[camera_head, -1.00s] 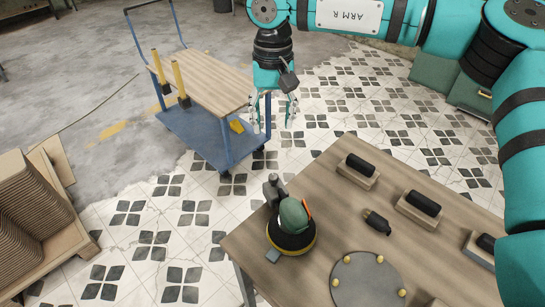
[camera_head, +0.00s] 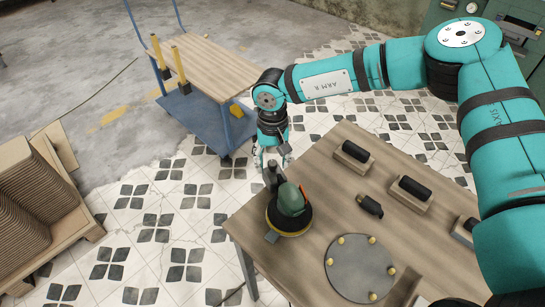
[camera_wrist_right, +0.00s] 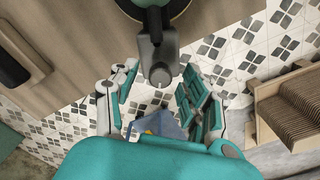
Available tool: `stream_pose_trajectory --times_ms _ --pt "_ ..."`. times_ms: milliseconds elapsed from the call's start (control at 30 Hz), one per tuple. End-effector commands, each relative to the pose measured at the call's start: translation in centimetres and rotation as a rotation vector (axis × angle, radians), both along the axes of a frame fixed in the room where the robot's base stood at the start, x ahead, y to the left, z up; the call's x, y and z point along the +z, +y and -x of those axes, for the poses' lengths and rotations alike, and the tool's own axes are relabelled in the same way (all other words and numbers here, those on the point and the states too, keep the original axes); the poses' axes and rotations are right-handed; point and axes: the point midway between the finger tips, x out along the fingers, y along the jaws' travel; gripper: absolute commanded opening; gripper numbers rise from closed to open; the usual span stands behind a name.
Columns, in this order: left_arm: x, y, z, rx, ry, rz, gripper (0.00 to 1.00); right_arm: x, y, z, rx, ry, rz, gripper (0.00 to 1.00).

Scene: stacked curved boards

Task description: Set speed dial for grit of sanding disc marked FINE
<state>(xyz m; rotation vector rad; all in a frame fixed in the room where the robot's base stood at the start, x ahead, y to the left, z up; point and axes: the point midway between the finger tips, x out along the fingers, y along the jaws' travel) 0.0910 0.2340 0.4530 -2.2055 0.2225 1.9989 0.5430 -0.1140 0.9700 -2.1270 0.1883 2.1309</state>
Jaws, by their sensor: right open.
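A green and black sander (camera_head: 290,205) with a yellow rim stands on the near left corner of the wooden table. A grey knob-like end (camera_head: 271,174) sticks out from its far side. In the right wrist view this grey end (camera_wrist_right: 160,72) points toward my right gripper, between and just beyond its fingers. My right gripper (camera_head: 271,158) is open and empty, close behind the sander. It also shows in the right wrist view (camera_wrist_right: 160,95) with its fingers spread. No dial markings or FINE label can be read. My left gripper is out of view.
The wooden table (camera_head: 310,262) also holds several sanding blocks (camera_head: 354,155), a small dark tool (camera_head: 370,205) and a grey round plate (camera_head: 360,268) with yellow knobs. A blue cart (camera_head: 205,120) stands behind. Stacked curved boards (camera_head: 30,220) are at the left.

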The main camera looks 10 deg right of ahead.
Motion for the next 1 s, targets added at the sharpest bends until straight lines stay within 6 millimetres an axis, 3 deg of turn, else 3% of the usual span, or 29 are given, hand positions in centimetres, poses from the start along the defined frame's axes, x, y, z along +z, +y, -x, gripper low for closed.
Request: stream_pose_trajectory --times_ms 267,600,1000 --pt "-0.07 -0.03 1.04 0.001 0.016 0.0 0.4 -0.12 0.02 -0.02 0.0 -0.001 0.0 0.46" --pt "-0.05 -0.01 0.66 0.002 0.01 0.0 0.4 -0.09 0.01 -0.03 0.0 -0.001 0.0 0.01" --pt "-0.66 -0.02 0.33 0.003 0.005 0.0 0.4 -0.25 0.03 -0.05 -0.047 -0.001 -0.002 0.0"
